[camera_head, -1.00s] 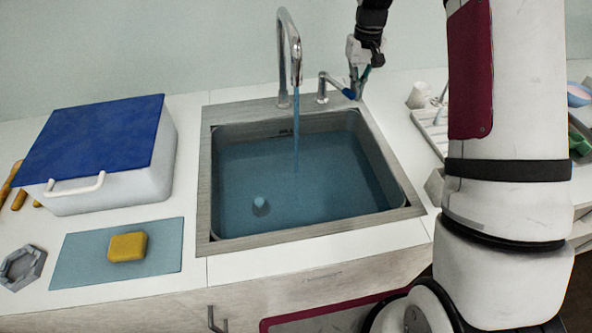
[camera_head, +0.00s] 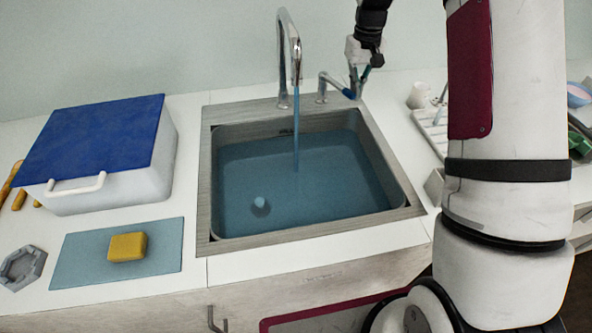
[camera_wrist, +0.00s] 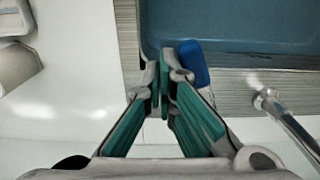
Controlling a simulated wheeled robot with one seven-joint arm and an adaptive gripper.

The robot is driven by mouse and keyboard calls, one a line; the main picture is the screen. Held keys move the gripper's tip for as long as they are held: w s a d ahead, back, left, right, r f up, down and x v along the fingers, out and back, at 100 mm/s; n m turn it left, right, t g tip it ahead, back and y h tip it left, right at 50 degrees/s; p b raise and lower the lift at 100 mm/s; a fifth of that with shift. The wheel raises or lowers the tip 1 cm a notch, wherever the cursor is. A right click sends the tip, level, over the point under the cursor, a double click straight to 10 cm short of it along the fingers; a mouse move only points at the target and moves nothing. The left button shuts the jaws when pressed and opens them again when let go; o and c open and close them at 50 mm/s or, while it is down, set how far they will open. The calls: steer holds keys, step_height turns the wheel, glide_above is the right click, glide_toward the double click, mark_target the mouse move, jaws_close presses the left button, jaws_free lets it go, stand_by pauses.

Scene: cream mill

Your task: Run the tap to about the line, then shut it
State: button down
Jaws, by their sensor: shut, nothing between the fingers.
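The chrome tap (camera_head: 284,60) stands behind the sink (camera_head: 230,240), and a blue stream of water (camera_head: 296,130) runs from its spout. Blue water (camera_head: 320,180) fills much of the basin. A small dark mark (camera_head: 285,132) shows on the basin's back wall, close to the water's far edge; its exact gap is too small to tell. The lever (camera_head: 328,80) with a blue tip (camera_head: 348,93) points right. My gripper (camera_head: 359,88) is shut and empty beside that tip. In the wrist view, the closed fingertips (camera_wrist: 163,88) are beside the blue tip (camera_wrist: 193,65); contact is unclear.
A white box with a blue lid (camera_head: 100,135) stands left of the sink. A yellow sponge (camera_head: 127,246) lies on a blue mat (camera_head: 75,265), near a grey dish (camera_head: 22,268). A white cup (camera_head: 420,95) and a rack (camera_head: 432,130) are to the right.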

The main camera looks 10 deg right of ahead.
mark_target(347, 92)
steer(key=shift+s+a+p, duration=0.25)
steer(key=shift+s+a, duration=0.05)
steer(key=shift+a, duration=0.35)
steer(key=shift+s+a+p, duration=0.2)
steer(key=shift+s+a, duration=0.1)
steer(key=shift+a, duration=0.45)
steer(key=shift+s+a, duration=0.1)
steer(key=shift+a, duration=0.25)
steer(key=shift+r, duration=0.15)
steer(key=shift+r+p, duration=0.45)
steer(key=shift+r, duration=2.45)
